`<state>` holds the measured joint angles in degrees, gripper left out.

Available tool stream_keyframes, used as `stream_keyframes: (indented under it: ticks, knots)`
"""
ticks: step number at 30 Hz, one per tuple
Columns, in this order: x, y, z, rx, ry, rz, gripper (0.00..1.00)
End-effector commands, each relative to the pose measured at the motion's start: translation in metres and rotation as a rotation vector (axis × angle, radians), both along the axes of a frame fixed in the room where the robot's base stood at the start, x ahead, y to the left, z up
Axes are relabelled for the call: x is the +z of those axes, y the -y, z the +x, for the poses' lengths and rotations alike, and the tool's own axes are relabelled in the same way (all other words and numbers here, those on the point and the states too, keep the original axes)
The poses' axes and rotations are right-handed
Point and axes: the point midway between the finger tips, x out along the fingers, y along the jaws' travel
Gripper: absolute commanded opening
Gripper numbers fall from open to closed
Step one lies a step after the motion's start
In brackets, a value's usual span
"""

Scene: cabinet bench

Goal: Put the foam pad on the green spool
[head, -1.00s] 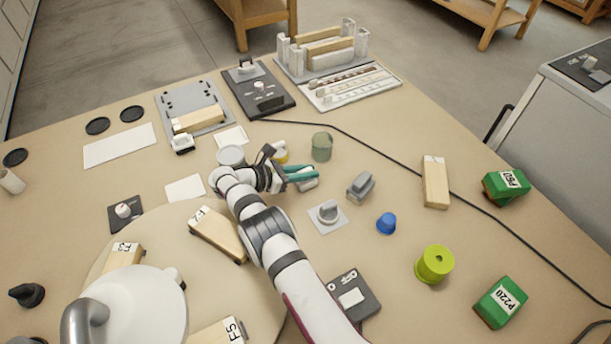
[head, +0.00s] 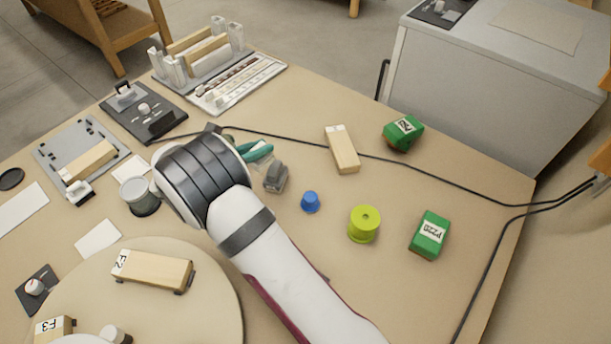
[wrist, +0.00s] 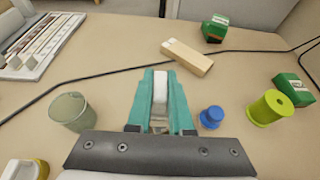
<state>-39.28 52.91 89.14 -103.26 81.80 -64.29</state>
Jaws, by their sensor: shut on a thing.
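The green spool (head: 364,224) is yellow-green and stands upright on the bench, with a dark hole in its top. It also shows at the right in the wrist view (wrist: 266,108). My gripper (wrist: 160,76) has teal fingers shut on a pale, whitish piece, which I take to be the foam pad (wrist: 160,88). The spool is well to the right of my gripper. In the head view my gripper (head: 258,150) is partly hidden by my own wrist, and the pad is hard to make out there.
A blue cup-shaped piece (head: 310,202) stands between my gripper and the spool. A wooden block (head: 342,150) and two green boxes (head: 403,133) (head: 430,235) lie around. A black cable (head: 300,138) crosses behind. A greenish jar (wrist: 71,111) is at left.

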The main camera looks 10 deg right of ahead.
Motion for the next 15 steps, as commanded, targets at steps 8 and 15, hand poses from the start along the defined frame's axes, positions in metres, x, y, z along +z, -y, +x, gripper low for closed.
stream_keyframes:
  ticks: [8,15]
  knots:
    - [0.019,0.080,-0.023,-0.161,-0.006,0.006,0.00]
    - [0.047,0.202,-0.097,-0.439,-0.007,0.011,0.00]
